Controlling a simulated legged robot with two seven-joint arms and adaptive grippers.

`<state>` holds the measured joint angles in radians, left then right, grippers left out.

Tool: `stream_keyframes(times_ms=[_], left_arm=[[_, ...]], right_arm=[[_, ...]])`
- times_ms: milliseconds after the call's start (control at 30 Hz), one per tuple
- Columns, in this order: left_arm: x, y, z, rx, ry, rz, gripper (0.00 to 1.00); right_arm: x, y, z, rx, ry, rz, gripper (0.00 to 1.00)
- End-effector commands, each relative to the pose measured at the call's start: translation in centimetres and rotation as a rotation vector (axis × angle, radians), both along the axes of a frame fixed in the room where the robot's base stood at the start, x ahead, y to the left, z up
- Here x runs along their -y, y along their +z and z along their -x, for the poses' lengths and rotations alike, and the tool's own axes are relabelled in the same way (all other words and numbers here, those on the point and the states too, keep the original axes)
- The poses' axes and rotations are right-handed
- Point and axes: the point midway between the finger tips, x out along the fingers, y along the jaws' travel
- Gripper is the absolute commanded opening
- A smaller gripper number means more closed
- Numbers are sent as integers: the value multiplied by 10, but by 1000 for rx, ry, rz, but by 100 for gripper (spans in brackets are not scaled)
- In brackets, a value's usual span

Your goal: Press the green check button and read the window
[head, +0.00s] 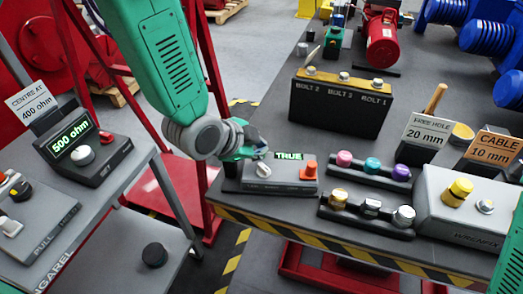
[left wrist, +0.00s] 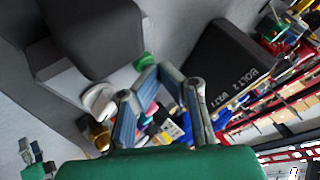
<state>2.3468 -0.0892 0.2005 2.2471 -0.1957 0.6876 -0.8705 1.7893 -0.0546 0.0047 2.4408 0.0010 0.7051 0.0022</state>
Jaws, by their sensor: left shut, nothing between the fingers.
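The check box (head: 238,184) stands at the near left corner of the dark table. Its window (head: 289,155) reads TRUE in green. A white knob (head: 263,170) and an orange-red button (head: 308,170) sit on its front. My left gripper (head: 258,150) is shut and empty at the box's left end, partly covering it. The green button is hidden in the head view. In the left wrist view a green button (left wrist: 143,62) shows close beside the tips of my left gripper (left wrist: 160,72); I cannot tell whether they touch. My right gripper is not in view.
Right of the box stand a rack of coloured knobs (head: 373,166) and a rack of metal sockets (head: 370,208). A black bolt block (head: 340,105) stands behind. On the left table, a box display (head: 72,138) reads 500 ohm beside a card (head: 33,105) for 400 ohm.

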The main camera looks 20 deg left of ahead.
Motion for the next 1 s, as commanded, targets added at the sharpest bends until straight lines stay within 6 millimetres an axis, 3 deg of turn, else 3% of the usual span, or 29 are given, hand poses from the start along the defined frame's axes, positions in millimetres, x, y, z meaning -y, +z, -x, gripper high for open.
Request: stream_keyframes(times_ms=[267, 667, 1000], left_arm=[[1, 16, 0, 1, -1, -1, 0], [1, 18, 0, 0, -1, -1, 0], [1, 49, 0, 2, -1, 0, 0]], right_arm=[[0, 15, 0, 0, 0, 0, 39], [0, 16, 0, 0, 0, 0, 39], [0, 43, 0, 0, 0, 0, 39]])
